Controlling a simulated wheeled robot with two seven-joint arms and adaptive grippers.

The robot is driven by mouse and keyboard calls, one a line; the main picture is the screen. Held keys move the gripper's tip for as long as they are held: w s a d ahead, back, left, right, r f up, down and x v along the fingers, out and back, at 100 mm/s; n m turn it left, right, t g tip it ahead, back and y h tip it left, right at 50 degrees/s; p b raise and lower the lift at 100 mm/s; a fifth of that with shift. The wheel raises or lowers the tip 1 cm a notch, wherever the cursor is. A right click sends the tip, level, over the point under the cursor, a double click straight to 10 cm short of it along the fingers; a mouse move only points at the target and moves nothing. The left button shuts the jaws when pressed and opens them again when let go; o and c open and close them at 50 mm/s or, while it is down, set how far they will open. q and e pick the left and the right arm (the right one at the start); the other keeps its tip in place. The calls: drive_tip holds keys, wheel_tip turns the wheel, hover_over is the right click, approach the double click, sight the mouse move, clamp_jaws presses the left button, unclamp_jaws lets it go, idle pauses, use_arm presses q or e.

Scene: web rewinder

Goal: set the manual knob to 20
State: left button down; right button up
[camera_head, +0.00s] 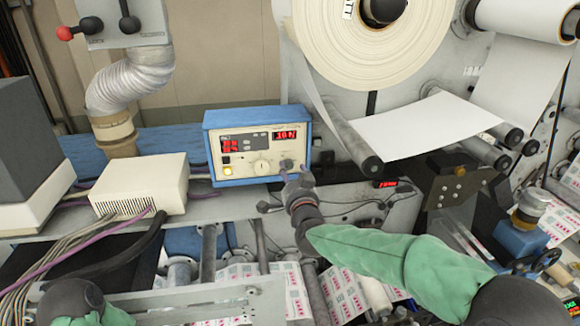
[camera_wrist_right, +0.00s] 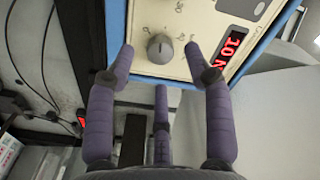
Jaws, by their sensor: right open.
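The blue-framed control box (camera_head: 233,173) stands on the shelf in the head view, its cream panel facing me. The manual knob appears to be the small grey round knob (camera_wrist_right: 160,47) in the right wrist view. In the head view it is small and close to my right fingers. A red display (camera_wrist_right: 234,45) beside it seems to read about 10; it also shows in the head view (camera_head: 285,134). My right gripper (camera_head: 298,178) is open in front of the panel's lower right. In the wrist view its fingertips (camera_wrist_right: 160,52) lie on either side of the knob; contact cannot be told.
A white vented box (camera_head: 140,187) with cables stands left of the control box. A large paper roll (camera_head: 375,45) and rollers are at upper right. Bars and the printed web (camera_head: 240,272) lie below. Part of my left arm shows at lower left.

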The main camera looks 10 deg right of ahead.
sight(288, 164)
drive_tip(key=shift+w+p, duration=0.3)
drive_tip(key=shift+w, duration=1.1)
clamp_jaws()
